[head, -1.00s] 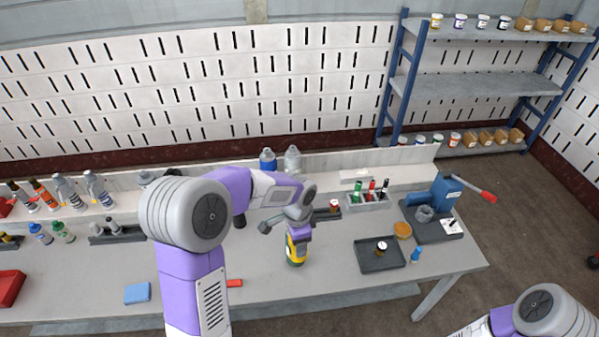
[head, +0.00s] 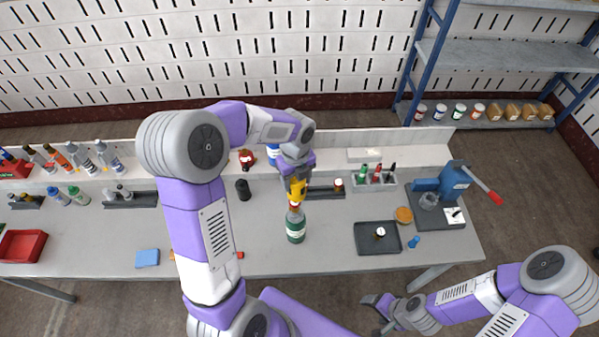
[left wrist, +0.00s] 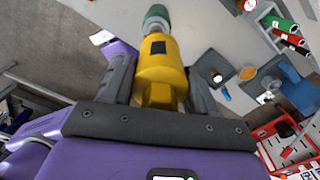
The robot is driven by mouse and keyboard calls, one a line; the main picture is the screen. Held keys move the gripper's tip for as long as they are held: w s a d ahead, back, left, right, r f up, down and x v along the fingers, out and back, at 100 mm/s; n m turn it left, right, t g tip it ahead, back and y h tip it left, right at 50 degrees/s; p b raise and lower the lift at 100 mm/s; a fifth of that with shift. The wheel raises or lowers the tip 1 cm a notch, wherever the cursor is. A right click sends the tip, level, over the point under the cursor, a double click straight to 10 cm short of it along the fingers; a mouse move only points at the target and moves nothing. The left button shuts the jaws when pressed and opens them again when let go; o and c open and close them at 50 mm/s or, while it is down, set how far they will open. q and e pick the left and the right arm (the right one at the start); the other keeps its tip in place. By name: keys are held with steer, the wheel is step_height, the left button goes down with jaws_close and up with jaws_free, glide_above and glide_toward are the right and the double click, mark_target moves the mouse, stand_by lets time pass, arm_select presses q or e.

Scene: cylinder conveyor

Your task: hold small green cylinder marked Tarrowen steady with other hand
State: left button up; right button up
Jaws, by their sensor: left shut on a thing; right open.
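A small green cylinder (head: 295,229) with a pale neck stands upright on the grey bench in the head view; its marking is not readable. It also shows at the top of the left wrist view (left wrist: 156,13). My left gripper (head: 297,181) is shut on a yellow piece (left wrist: 160,68) with a dark square on it, directly above the cylinder's neck. I cannot tell whether the yellow piece is joined to the neck. My right gripper (head: 377,312) is open and empty, low in the head view, in front of the bench and apart from the cylinder.
A black tray (head: 366,248) with a small item lies right of the cylinder. A blue press with a red handle (head: 455,185) stands further right. A blue block (head: 147,258) and a red bin (head: 22,244) lie left. The bench around the cylinder's front is clear.

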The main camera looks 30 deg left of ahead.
arm_select(q)
steer(key=shift+s+r, duration=0.3)
steer(key=shift+s, duration=0.55)
steer(key=shift+w, duration=0.25)
steer(key=shift+w+f, duration=0.2)
steer(key=shift+f, duration=0.45)
steer(key=shift+s+f+b, duration=0.2)
steer(key=shift+f+b, duration=0.15)
steer(key=shift+b, duration=0.2)
steer(key=shift+w+f, duration=0.15)
steer(key=shift+f, duration=0.1)
arm_select(e)
steer(key=shift+s+f, duration=0.45)
steer(key=shift+f, duration=0.15)
steer(key=shift+r, duration=0.4)
arm_select(q)
steer(key=shift+f+b, duration=2.85)
steer(key=shift+f, duration=1.6)
arm_select(e)
step_height(320, 180, down, 6)
